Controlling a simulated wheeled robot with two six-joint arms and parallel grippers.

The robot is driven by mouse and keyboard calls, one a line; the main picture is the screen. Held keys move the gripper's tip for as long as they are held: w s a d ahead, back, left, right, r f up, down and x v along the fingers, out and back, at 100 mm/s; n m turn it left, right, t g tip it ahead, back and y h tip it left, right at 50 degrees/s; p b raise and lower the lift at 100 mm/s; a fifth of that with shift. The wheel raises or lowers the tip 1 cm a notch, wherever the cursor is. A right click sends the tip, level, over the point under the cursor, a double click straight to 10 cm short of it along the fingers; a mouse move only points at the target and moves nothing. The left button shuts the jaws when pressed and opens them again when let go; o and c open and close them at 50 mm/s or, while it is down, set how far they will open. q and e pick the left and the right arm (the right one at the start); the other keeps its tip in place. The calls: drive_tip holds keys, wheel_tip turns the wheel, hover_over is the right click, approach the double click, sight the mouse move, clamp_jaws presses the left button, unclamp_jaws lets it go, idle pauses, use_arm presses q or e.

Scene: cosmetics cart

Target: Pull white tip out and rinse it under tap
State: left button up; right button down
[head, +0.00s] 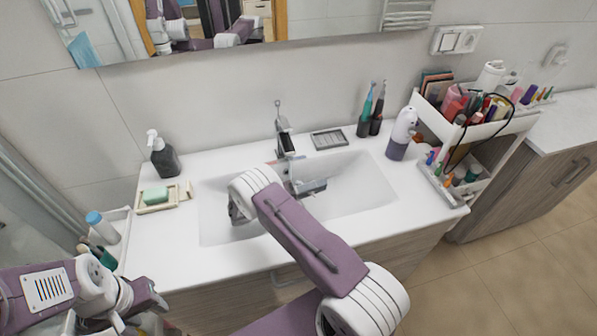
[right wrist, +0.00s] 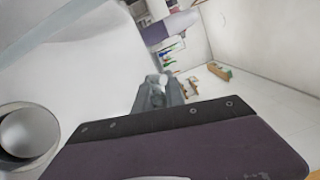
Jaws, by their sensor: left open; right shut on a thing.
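My right arm reaches over the sink (head: 345,200). My right gripper (head: 312,187) is in the basin, close in front of the tap (head: 284,138), and largely hidden by my arm. In the right wrist view the gripper (right wrist: 158,88) is shut on a small white piece, which looks like the white tip (right wrist: 162,79). Whether water runs cannot be told. My left gripper (head: 150,300) is open at the lower left, outside the sink and in front of the counter.
A soap dispenser (head: 163,155) and a green soap in a dish (head: 155,196) stand left of the sink. The counter's front left (head: 165,250) is clear.

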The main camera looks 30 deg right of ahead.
drive_tip(key=s+a+r+p, duration=0.1)
drive_tip(key=s+r+p, duration=0.3)
drive_tip(key=p, duration=0.1)
drive_tip(key=shift+s+r, duration=0.15)
drive_tip(key=shift+r, duration=0.1)
idle(0.5)
